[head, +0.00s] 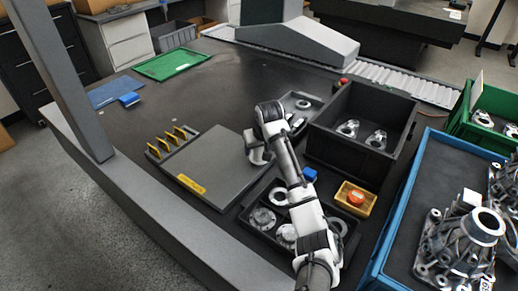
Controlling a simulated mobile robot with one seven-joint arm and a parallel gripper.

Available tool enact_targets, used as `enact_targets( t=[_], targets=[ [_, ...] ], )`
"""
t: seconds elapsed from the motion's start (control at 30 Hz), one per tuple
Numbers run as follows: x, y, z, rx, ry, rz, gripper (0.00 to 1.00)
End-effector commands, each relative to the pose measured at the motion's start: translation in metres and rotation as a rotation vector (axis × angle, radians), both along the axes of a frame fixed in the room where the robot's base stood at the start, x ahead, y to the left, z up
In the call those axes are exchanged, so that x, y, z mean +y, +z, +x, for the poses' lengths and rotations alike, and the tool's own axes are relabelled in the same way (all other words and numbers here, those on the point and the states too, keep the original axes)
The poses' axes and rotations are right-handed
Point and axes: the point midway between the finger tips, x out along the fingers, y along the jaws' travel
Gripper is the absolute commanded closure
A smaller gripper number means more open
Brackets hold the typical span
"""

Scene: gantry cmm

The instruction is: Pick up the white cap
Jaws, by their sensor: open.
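I cannot pick out the white cap for certain. A small whitish piece (298,122) lies in the dark tray (318,98) just behind my arm, partly hidden and too small to identify. A pale block-like piece (472,197) also shows on the metal castings at the right. My gripper (260,158) is open, hanging low by the right edge of the grey plate, left of the dark tray. Its fingertips are small and partly covered by my own wrist, and I see nothing held between them.
A black bin (340,153) with metal parts stands right of my arm. A yellow tray (357,197) holds an orange item. A blue-rimmed crate (402,205) of castings is at the right. The grey plate (205,168) has yellow-edged tabs.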

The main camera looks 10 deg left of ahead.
Motion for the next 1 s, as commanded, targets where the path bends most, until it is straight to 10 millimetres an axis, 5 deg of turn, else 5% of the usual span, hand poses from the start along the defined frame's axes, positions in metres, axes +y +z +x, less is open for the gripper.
enact_targets(
  t=[0.33,0.7,1.0],
  targets=[
    [0.0021,-0.0107,0.0035,-0.001,0.000,0.001,0.37],
    [0.0021,-0.0104,0.0035,-0.001,0.000,0.001,0.84],
    [0.0022,-0.0083,0.0037,-0.002,0.000,0.001,0.85]
  ],
)
